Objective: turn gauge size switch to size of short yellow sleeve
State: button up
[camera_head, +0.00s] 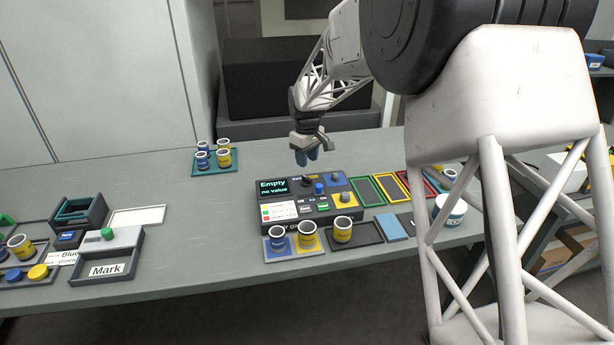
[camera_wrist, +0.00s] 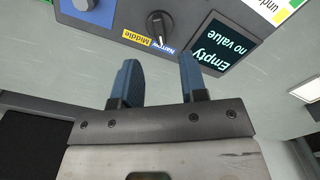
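The gauge box (camera_head: 350,210) stands on the bench, its screen (camera_head: 273,187) reading "Empty no value". Yellow sleeves stand at the box's front (camera_head: 308,238), (camera_head: 343,230) and on the teal tray (camera_head: 224,158); I cannot tell which is short.
The teal tray (camera_head: 205,172) also holds blue sleeves. Coloured frames (camera_head: 367,190) lie right of the box, with a white tub (camera_head: 450,210) nearby. A "Mark" station (camera_head: 110,255) and more sleeves are at left. The bench between tray and box is clear.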

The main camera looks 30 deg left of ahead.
aim_at(307, 178)
jog(key=shift+f, duration=3.5)
grip_shut()
